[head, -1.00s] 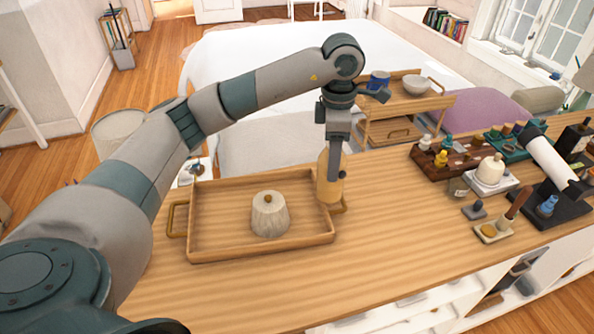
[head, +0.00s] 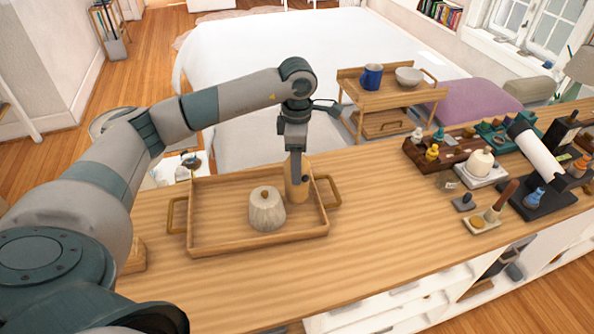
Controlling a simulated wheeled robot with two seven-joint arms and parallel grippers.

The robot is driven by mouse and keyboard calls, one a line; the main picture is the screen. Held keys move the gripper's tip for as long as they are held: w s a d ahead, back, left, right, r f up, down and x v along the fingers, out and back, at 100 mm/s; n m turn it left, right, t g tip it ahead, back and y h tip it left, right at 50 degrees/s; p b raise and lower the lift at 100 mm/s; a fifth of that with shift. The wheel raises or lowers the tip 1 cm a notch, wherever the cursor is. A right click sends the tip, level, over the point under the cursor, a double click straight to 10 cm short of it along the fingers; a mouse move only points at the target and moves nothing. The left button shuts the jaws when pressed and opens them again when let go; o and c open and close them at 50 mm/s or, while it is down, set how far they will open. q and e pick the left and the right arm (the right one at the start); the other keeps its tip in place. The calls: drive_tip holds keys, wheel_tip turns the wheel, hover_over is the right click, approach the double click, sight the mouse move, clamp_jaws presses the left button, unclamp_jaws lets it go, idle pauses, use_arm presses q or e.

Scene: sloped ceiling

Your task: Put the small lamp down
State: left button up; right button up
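My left gripper (head: 296,160) points down over the right part of the wooden tray (head: 258,246). It is shut on a tan wooden-looking object with a dark spot on its side, which I take for the small lamp (head: 297,188). The lamp is upright, at the tray's back right inside corner. I cannot tell whether its base touches the tray floor. A pale ribbed pot with a brown knob (head: 267,211) stands in the tray just to the left of the lamp. My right gripper is not in view.
The wooden counter (head: 390,225) is clear right of the tray. Further right are a white round-topped item (head: 481,163), a brown rack with small figures (head: 430,155) and a black stand with a white roll (head: 535,150). A side table (head: 385,97) holds a blue mug (head: 371,77) and a bowl (head: 408,76).

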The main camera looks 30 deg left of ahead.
use_arm(q)
wheel_tip(320, 180, down, 3)
drive_tip(key=shift+r+p, duration=0.15)
drive_tip(key=shift+p, duration=0.55)
drive_tip(key=shift+f, duration=0.2)
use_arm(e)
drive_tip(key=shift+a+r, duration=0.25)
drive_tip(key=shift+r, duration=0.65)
use_arm(q)
drive_tip(key=shift+f, duration=0.15)
drive_tip(key=o, duration=1.3)
drive_tip(key=shift+o, duration=0.2)
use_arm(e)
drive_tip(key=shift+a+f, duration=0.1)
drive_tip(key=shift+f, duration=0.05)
